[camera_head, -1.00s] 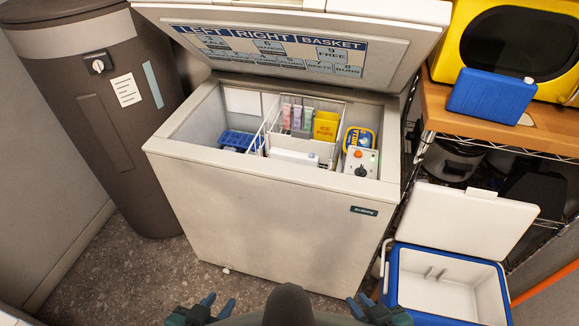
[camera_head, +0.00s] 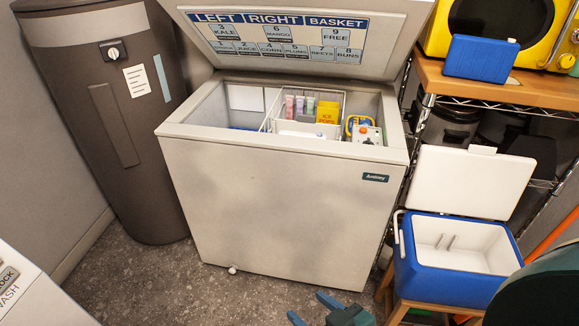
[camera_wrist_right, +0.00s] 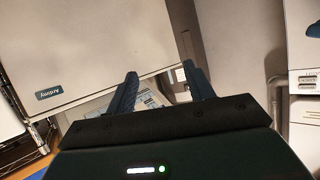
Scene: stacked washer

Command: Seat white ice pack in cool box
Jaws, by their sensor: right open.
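The cool box (camera_head: 405,250) is blue with a white interior. It stands with its white lid raised at the right, and its visible inside looks empty. A white slab that may be the white ice pack (camera_head: 298,128) lies in the open chest freezer (camera_head: 285,195), partly hidden by the front rim. My right gripper (camera_head: 308,306) is low at the bottom edge, in front of the freezer and left of the cool box. In the right wrist view the right gripper (camera_wrist_right: 159,72) is open with nothing between its fingers. My left gripper is out of view.
The freezer holds tubes, a yellow box (camera_head: 327,112) and a white device with an orange knob (camera_head: 368,134). A blue flat pack (camera_head: 475,57) stands on the wooden shelf (camera_head: 515,88). A brown tank (camera_head: 115,120) stands left. Speckled floor (camera_head: 190,285) is clear in front.

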